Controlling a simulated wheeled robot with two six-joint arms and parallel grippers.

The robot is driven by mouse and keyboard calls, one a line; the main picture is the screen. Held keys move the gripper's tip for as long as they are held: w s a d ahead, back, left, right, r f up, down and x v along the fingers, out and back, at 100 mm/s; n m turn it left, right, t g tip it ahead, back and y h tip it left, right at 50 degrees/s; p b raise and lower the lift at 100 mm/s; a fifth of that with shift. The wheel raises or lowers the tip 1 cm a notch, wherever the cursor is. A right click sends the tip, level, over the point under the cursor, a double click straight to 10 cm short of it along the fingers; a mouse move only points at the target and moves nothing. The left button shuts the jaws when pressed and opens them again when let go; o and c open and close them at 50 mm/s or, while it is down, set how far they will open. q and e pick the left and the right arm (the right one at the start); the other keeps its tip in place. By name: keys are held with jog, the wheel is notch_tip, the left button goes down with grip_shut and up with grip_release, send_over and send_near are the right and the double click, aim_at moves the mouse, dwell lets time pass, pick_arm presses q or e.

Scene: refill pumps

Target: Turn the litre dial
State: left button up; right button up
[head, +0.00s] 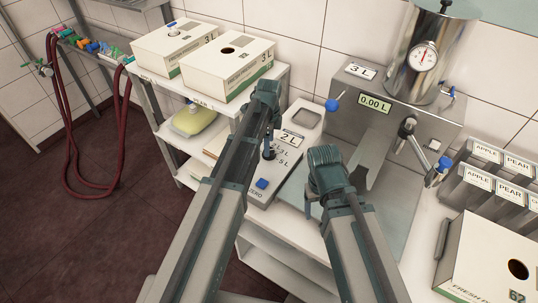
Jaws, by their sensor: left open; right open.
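The litre dial panel (286,166) is a light sloped plate with printed litre marks, partly hidden by my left arm. A small dark upright piece at the dial (268,154) shows just right of that arm; I cannot tell its exact setting. My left gripper (271,132) is open above the dial area, its fingers partly hidden, and I cannot tell whether they touch the dial. A blue button (261,184) marked ZERO is on the panel's near end. My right gripper (308,207) is open and empty, pointing down over the counter right of the panel.
The grey pump housing (330,125) has a 0.00 L display (374,104), a 3 L card (360,71), a blue-knobbed lever and a steel tank (428,62). Cartons (228,70) stand at the left; labelled bins (490,190) and another carton (490,262) are at the right.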

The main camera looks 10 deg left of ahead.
pick_arm(q)
jog(key=shift+f+b, duration=0.95)
jog(key=shift+f, duration=0.5)
pick_arm(e)
jog(key=shift+f, duration=1.45)
jog(key=shift+r, duration=0.1)
pick_arm(q)
grip_shut()
